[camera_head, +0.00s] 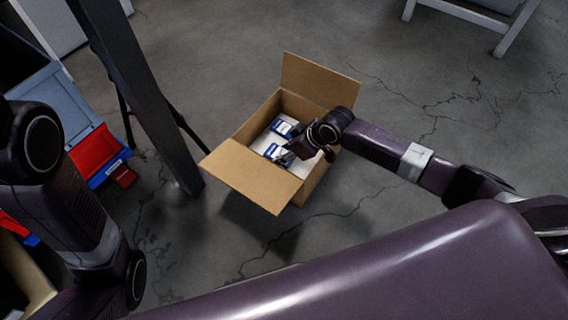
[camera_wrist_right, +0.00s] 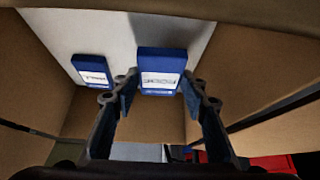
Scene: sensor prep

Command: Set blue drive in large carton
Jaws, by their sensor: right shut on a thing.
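The large carton (camera_head: 250,175) stands open on the floor, with flaps folded out and a pale inner surface. My right gripper (camera_head: 293,157) reaches down into it from the right. In the right wrist view, my right gripper (camera_wrist_right: 158,88) is shut on a blue drive (camera_wrist_right: 160,65) with a white label, one finger at each side. This drive also shows in the head view (camera_head: 276,152); I cannot tell whether it touches the bottom. A second blue drive (camera_wrist_right: 92,70) lies in the carton, apart from the held one; it also shows in the head view (camera_head: 282,127). My left gripper is out of view.
A dark post (camera_head: 140,95) stands left of the carton. Red and blue bins (camera_head: 95,150) and a grey-blue bin (camera_head: 50,95) are at the left. A white frame (camera_head: 475,18) stands at the top right.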

